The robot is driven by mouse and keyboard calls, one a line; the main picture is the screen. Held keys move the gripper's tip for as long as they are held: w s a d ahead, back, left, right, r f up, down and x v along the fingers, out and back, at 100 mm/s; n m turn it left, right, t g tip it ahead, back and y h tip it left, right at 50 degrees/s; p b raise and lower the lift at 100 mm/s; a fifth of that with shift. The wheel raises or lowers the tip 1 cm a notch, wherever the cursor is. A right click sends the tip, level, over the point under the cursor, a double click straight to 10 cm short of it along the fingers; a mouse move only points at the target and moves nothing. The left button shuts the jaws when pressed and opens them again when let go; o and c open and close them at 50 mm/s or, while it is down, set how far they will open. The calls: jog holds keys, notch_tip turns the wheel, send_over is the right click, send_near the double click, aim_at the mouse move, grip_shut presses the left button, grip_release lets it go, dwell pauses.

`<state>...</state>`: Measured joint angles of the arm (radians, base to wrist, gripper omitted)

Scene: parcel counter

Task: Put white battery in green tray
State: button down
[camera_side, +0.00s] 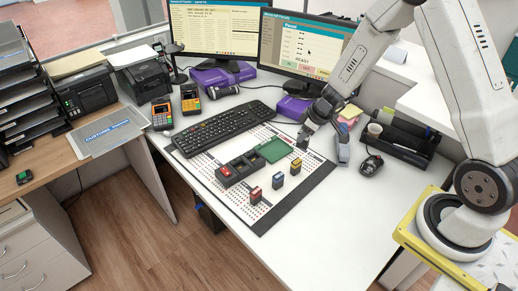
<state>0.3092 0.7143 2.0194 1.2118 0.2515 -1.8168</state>
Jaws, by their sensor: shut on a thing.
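The green tray (272,149) lies flat on the white patterned mat, at the right end of a black charger-like holder. No white battery shows elsewhere. A red battery (255,195), a blue battery (278,180) and a yellow battery (296,166) stand upright in a slanting row in front of the holder and tray.
The black holder (226,172) has several slots. A keyboard (222,127) lies behind the mat (285,204). A mouse (371,165), a grey object (343,149) and a black organiser (405,146) are to the right. The desk front is clear.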

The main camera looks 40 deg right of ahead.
jog(key=w+d+f, duration=0.2)
jog(key=w+f, duration=0.2)
jog(key=w, duration=0.5)
send_near(270, 149)
jog(key=shift+w+a, duration=0.35)
jog(key=shift+w, duration=0.3)
jog(key=shift+f, duration=0.1)
jog(key=shift+w+f, duration=0.15)
jog(key=shift+f, duration=1.55)
jog(key=shift+f, duration=0.1)
jog(key=shift+c, duration=2.2)
grip_release()
